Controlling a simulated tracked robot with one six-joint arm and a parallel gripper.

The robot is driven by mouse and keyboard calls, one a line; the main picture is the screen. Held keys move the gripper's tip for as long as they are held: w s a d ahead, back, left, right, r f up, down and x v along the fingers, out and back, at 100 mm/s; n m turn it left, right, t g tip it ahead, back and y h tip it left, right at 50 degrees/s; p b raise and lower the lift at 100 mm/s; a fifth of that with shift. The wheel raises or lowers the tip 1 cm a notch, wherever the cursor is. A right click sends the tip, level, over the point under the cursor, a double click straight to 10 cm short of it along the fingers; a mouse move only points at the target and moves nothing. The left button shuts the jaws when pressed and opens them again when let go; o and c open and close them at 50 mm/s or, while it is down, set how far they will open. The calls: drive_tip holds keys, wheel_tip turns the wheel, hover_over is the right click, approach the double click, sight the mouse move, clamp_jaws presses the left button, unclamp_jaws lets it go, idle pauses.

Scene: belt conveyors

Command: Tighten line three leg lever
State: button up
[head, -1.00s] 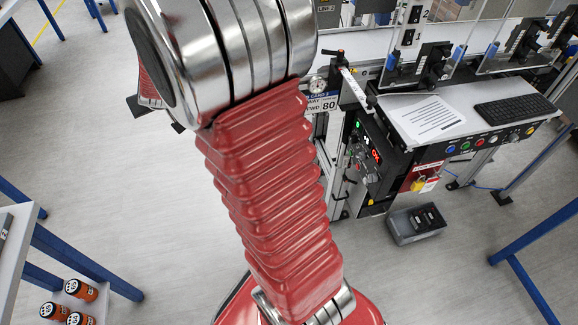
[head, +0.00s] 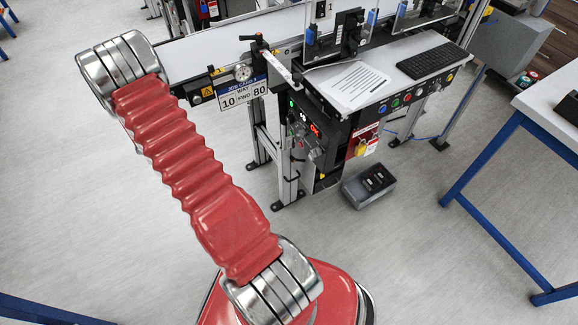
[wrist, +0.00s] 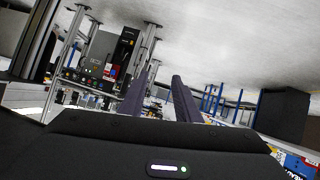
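My gripper (wrist: 160,92) shows in the wrist view as two dark fingers standing apart, with nothing visible between them. It is out of sight in the head view, where only my arm shows. In the head view a conveyor (head: 225,45) stands on silver profile legs (head: 286,150). A black-handled lever (head: 252,38) sits at its near side, above a gauge. I cannot make out a number three or tell which lever is the leg lever. In the wrist view, silver posts (wrist: 61,60) stand left of the fingers.
A control box (head: 310,135) with red digits, a shelf with a paper (head: 352,86) and a keyboard (head: 433,61) are at the conveyor. A grey pedal box (head: 369,185) lies on the floor. A blue-legged table (head: 525,120) is at right.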

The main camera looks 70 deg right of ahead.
drive_tip(key=s+d+f+m+g+h, duration=0.1)
drive_tip(key=s+d+f+g+h, duration=0.1)
drive_tip(key=s+d+f, duration=0.35)
drive_tip(key=s+d+f+g+h, duration=0.1)
drive_tip(key=s+d+f+g, duration=0.1)
drive_tip(key=s+f, duration=0.55)
drive_tip(key=s+d+f+m+g+h, duration=0.1)
drive_tip(key=s+d+f+h, duration=0.15)
drive_tip(key=s+f, duration=0.4)
drive_tip(key=s+a+f+g, duration=0.1)
drive_tip(key=s+f, duration=0.3)
drive_tip(key=s, duration=0.4)
drive_tip(key=s+a+f+g+h, duration=0.1)
drive_tip(key=s+a+f+g, duration=0.1)
drive_tip(key=s+f, duration=0.3)
drive_tip(key=s+a+f+g+h, duration=0.1)
drive_tip(key=s+f+g, duration=0.2)
drive_tip(key=s, duration=0.8)
drive_tip(key=shift+s+a+f, duration=0.15)
drive_tip(key=shift+a+f, duration=0.1)
drive_tip(key=shift+f, duration=0.7)
drive_tip(key=shift+d+h, duration=0.15)
drive_tip(key=shift+h, duration=0.1)
drive_tip(key=s+d, duration=0.2)
drive_tip(key=d, duration=1.1)
drive_tip(key=shift+s, duration=0.4)
drive_tip(key=shift+d, duration=0.1)
